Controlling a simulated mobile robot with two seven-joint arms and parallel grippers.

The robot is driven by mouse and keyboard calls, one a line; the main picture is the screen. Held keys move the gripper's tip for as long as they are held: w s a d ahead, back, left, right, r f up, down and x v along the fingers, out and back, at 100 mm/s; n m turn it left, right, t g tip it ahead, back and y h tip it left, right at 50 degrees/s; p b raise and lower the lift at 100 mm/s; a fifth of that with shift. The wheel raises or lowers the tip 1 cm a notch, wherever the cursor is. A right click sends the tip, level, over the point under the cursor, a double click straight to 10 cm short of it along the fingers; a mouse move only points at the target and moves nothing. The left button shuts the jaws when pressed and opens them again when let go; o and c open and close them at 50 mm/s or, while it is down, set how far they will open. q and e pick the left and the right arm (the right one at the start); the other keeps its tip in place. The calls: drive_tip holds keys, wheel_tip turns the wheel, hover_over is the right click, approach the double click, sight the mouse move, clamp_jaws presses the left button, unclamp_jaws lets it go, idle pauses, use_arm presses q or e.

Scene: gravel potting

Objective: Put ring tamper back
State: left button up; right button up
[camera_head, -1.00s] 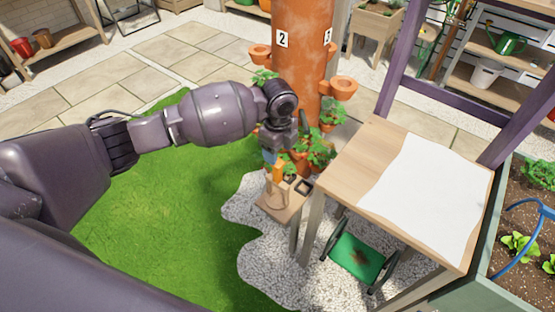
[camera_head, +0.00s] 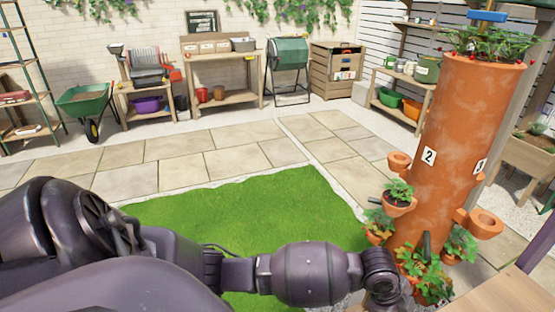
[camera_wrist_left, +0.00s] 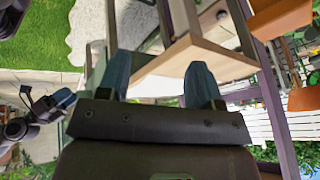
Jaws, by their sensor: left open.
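I cannot make out the ring tamper in either present view. My left gripper (camera_wrist_left: 158,82) is open in the left wrist view, its two blue fingertips apart with nothing held between them. Beyond the fingers is the wooden potting table (camera_wrist_left: 195,58), with its edge and legs showing. In the head view my left arm reaches in from the left, and its wrist runs off the bottom edge beside the planter tower, so the fingers are hidden there. My right gripper (camera_wrist_left: 60,99) seems to show at the left of the left wrist view, with a blue fingertip; its opening is unclear.
The orange planter tower (camera_head: 455,150) with plant cups stands close to my left wrist. A table corner (camera_head: 500,297) is at lower right. The lawn (camera_head: 270,205) and paving (camera_head: 180,147) are open. Shelves, a workbench (camera_head: 225,98) and a wheelbarrow (camera_head: 84,102) stand far back.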

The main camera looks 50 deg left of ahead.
use_arm(q)
drive_tip(key=s+a+f+n+t+y, duration=0.2)
drive_tip(key=s+a+f+n+t, duration=0.1)
drive_tip(key=s+a+n, duration=0.5)
drive_tip(key=s+a+f+n+t+y, duration=0.2)
drive_tip(key=s+a+f+n+t, duration=0.2)
drive_tip(key=s+a+n, duration=0.4)
drive_tip(key=s+a+t, duration=0.1)
drive_tip(key=s, duration=0.3)
drive_tip(key=shift+s+f+y, duration=0.2)
drive_tip(key=shift+s+y, duration=0.1)
use_arm(e)
drive_tip(key=shift+w, duration=0.1)
drive_tip(key=shift+w+r, duration=0.15)
drive_tip(key=shift+w, duration=0.1)
drive_tip(key=shift+s+f, duration=0.2)
drive_tip(key=shift+s, duration=0.25)
